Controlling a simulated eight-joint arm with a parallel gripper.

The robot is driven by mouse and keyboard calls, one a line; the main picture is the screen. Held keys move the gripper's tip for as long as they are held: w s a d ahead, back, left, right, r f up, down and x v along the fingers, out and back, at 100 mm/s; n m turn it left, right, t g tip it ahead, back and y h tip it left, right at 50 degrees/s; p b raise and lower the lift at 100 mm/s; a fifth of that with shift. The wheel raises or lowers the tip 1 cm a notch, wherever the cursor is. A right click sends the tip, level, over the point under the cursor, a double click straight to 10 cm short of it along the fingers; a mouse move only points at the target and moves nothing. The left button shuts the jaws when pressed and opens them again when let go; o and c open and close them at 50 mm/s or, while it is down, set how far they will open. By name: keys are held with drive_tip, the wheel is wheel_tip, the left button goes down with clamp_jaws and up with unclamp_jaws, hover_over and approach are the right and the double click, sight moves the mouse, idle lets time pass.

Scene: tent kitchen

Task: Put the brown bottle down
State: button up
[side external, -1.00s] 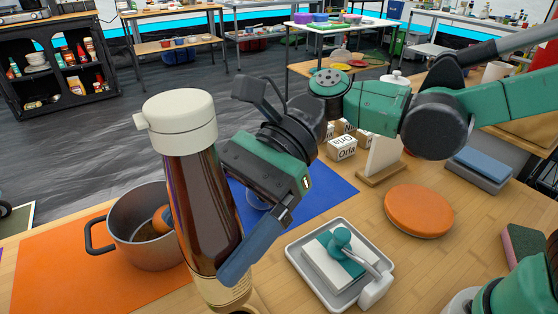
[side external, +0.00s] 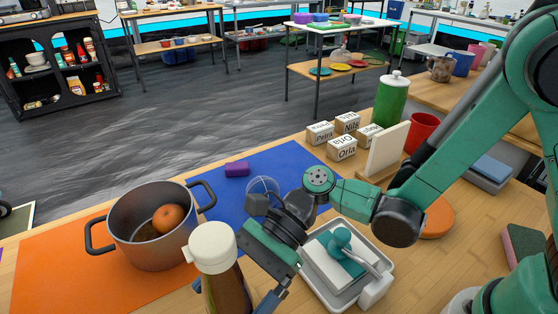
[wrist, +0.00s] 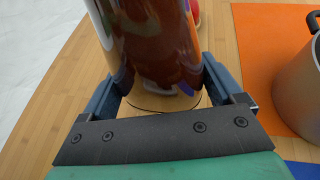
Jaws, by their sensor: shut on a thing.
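The brown bottle (side external: 222,280) has a cream cap and stands upright at the bottom of the side view, near the table's front edge. Its lower part is cut off there. My gripper (side external: 240,306) is shut on it, with fingers on both sides of its body. In the wrist view the bottle (wrist: 155,45) fills the space between the blue fingers of my gripper (wrist: 160,88), and its base is close to the wooden table top. I cannot tell whether the base touches the wood.
A grey pot (side external: 150,250) with an orange-brown round thing (side external: 168,218) inside stands on the orange mat (side external: 60,270), left of the bottle. A grey tray (side external: 318,292) lies to the right. Bare wood (wrist: 65,85) shows beside the bottle.

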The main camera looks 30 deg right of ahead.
drive_tip(key=shift+f, duration=0.3)
drive_tip(key=o, duration=1.5)
drive_tip(key=shift+r, duration=0.1)
drive_tip(key=w+d+r+n+t+h, duration=0.2)
drive_tip(key=d+n+t+h, duration=0.3)
drive_tip(key=d, duration=0.8)
drive_tip(key=w+d+r+n+t+h, duration=0.2)
drive_tip(key=d+n+t+h, duration=0.3)
drive_tip(key=d, duration=0.8)
drive_tip(key=r+n+h, duration=0.1)
drive_tip(key=n+h, duration=0.2)
drive_tip(key=n, duration=0.2)
drive_tip(key=shift+r, duration=0.4)
drive_tip(key=shift+d, duration=0.15)
